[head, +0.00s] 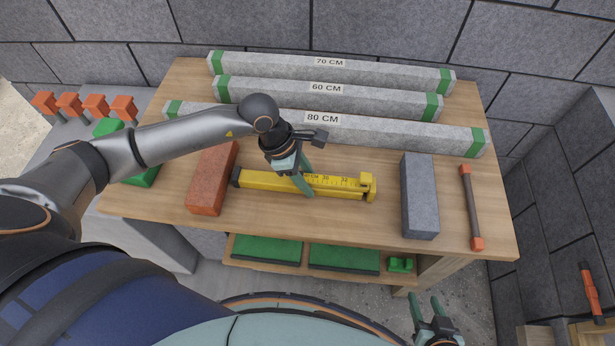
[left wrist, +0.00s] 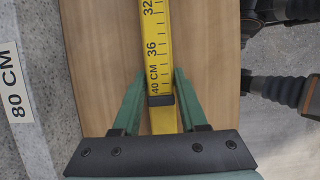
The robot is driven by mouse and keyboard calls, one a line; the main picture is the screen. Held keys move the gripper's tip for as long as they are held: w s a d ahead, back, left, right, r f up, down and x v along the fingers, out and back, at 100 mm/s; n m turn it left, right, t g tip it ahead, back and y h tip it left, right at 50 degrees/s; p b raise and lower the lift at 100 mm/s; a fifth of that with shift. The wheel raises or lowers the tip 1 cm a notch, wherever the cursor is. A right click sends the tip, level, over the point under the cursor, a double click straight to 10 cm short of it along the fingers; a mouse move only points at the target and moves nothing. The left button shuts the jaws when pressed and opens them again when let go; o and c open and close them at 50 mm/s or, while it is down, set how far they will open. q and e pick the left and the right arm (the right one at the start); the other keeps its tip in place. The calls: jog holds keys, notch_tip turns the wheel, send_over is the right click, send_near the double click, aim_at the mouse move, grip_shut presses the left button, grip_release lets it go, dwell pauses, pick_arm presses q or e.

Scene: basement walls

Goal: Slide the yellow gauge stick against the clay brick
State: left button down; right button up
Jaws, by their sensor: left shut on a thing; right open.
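The yellow gauge stick (head: 345,186) lies lengthwise across the wooden table, with its marked scale facing up and a dark cap at its left end. The red clay brick (head: 208,184) lies on the table just left of that cap. I cannot tell whether they touch or a thin gap is left. My left gripper (head: 303,186) is shut on the middle part of the stick. My right gripper (head: 425,303) is open and empty, beyond the table's front edge.
Three grey concrete bars (head: 360,104) with green ends and length labels lie along the back. A grey block (head: 419,195) and a dark bar with orange ends (head: 471,208) lie at right. Bare tabletop (head: 290,218) runs in front of the stick.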

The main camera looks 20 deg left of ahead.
pick_arm(q)
jog(key=shift+s+a, duration=0.2)
jog(key=shift+a, duration=0.45)
dwell(0.6)
jog(key=shift+c, duration=1.8)
grip_release()
jog(key=shift+r, duration=0.15)
jog(key=v, duration=1.2)
jog(key=shift+a, duration=0.2)
jog(key=shift+s+r, duration=0.1)
